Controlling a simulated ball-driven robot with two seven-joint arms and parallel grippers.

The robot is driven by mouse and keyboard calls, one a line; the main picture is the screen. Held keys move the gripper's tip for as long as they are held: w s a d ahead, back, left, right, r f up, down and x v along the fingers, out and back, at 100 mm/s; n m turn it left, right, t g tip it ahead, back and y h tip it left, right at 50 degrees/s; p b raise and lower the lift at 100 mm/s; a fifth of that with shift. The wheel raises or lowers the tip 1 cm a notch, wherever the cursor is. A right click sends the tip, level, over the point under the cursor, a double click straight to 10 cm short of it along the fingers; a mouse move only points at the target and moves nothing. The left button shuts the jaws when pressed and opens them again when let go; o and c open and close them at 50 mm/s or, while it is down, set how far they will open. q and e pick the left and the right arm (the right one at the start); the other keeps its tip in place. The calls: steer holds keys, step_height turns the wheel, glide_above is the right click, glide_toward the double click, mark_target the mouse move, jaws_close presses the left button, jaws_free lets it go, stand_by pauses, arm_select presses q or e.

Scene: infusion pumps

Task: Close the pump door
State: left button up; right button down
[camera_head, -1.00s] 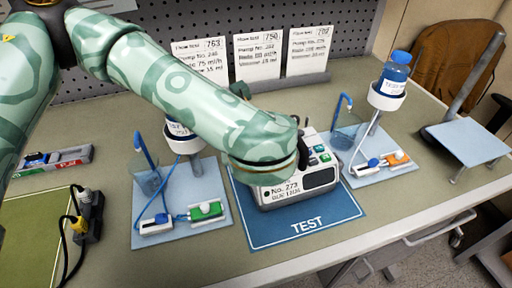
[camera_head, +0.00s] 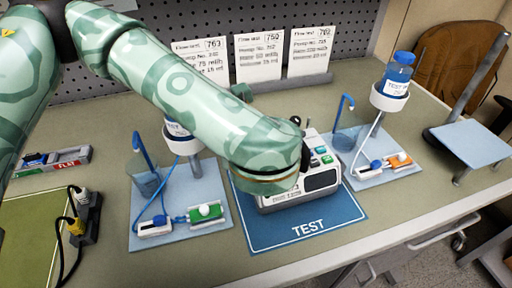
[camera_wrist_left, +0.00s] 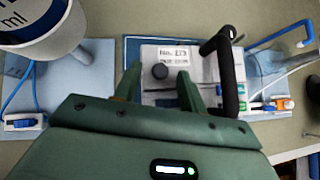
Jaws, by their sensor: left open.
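The white infusion pump (camera_head: 322,180) sits on the blue TEST mat (camera_head: 307,228). My left forearm and wrist hang over its left part, and in the head view they hide my left gripper. In the left wrist view the pump's labelled white panel (camera_wrist_left: 178,55) lies past the fingertips, with a dark round knob (camera_wrist_left: 160,71) and a black bar handle (camera_wrist_left: 229,75) to the right. My left gripper (camera_wrist_left: 158,84) is open, its fingers spread over the panel with nothing clearly between them. How far the pump door stands open cannot be told. My right gripper is out of view.
Bottle stands with tubing stand on pale boards left (camera_head: 179,225) and right (camera_head: 384,172) of the pump. Printed cards (camera_head: 258,55) stand behind. The table's front edge is bare.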

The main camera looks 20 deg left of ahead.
arm_select(q)
steer(key=p+v, duration=0.2)
steer(key=v, duration=1.4)
steer(key=shift+p, duration=0.35)
steer(key=shift+d, duration=0.1)
